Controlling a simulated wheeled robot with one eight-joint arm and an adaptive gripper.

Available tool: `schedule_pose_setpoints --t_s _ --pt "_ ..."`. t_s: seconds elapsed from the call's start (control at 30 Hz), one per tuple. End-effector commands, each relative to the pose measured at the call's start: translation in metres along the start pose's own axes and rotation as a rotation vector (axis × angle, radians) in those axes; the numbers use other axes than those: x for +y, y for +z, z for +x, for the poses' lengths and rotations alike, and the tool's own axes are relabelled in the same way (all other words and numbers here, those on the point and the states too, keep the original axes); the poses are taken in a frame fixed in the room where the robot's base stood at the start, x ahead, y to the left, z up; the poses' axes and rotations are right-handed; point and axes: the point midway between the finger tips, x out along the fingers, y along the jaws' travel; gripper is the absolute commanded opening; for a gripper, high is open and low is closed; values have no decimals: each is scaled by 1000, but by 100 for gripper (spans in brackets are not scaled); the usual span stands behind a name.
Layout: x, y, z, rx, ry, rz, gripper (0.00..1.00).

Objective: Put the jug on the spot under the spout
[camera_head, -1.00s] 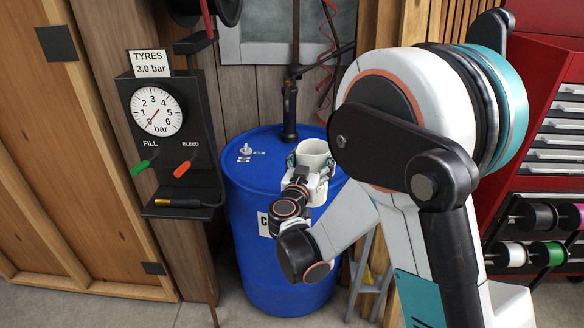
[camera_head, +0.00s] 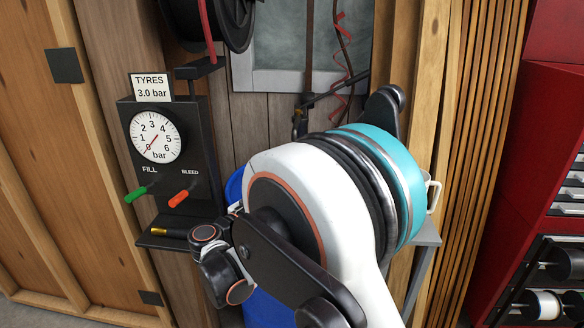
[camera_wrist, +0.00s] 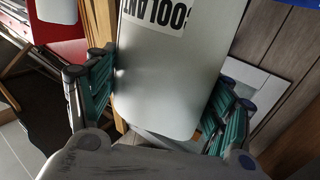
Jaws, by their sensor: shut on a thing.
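The jug (camera_wrist: 165,80) is a white container with a black-lettered label reading COOLANT, seen close up in the wrist view. My gripper (camera_wrist: 160,95) is shut on it, with the teal fingers on either side. In the head view the gripper and held jug are hidden behind my arm. The blue drum (camera_head: 235,188) is mostly covered by my arm too. A dark pump part (camera_head: 299,122) shows above it. The spout and the spot under it cannot be made out.
A black tyre-gauge post (camera_head: 158,140) with a small shelf stands at the left. A white handle-shaped thing (camera_head: 434,194) shows right of my arm, above a grey stand (camera_head: 428,238); I cannot tell what it belongs to. A red cabinet (camera_head: 540,125) is at the right.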

Motion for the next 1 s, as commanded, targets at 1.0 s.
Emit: schedule_pose_setpoints --t_s 1.0 --pt "-122 0 200 0 0 0 32"
